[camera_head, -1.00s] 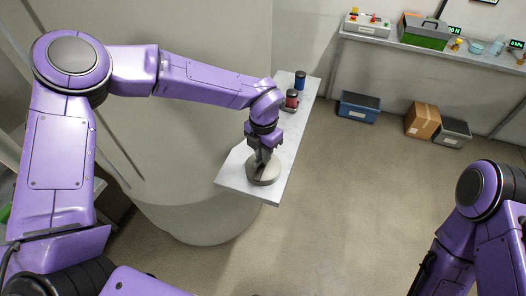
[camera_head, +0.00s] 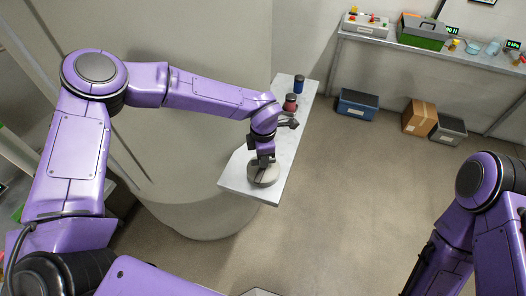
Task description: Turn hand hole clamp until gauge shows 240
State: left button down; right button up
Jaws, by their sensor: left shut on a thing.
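A round grey piece (camera_head: 265,176), which looks like the hand hole clamp, sits near the front end of the narrow light shelf (camera_head: 233,176) beside the large curved tank. A dark bar lies across its top. My left gripper (camera_head: 264,160) points down onto this piece and is shut on its top part; the fingertips are small and partly hidden. Two small green-lit displays stand at the back right: one (camera_head: 453,31) and another (camera_head: 513,45). Their digits are too small to read surely. My right arm is at the right edge; its gripper is not visible.
A red-and-dark jar (camera_head: 290,103) and a blue jar (camera_head: 299,85) stand farther back on the shelf. A bench (camera_head: 400,45) with a control box (camera_head: 366,25) and toolbox (camera_head: 422,33) is at the back right. Bins and a carton (camera_head: 419,117) sit below. The middle floor is clear.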

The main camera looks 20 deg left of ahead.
pick_arm(q)
jog(key=shift+m+p, duration=1.1)
jog(key=shift+m, duration=1)
jog(key=c, duration=1.1)
grip_release()
jog(key=shift+r, duration=0.1)
jog(key=shift+w+r, duration=0.1)
jog(key=shift+r, duration=0.25)
notch_tip(320, 180, up, 10)
jog(key=b, duration=0.3)
jog(key=shift+f, duration=0.15)
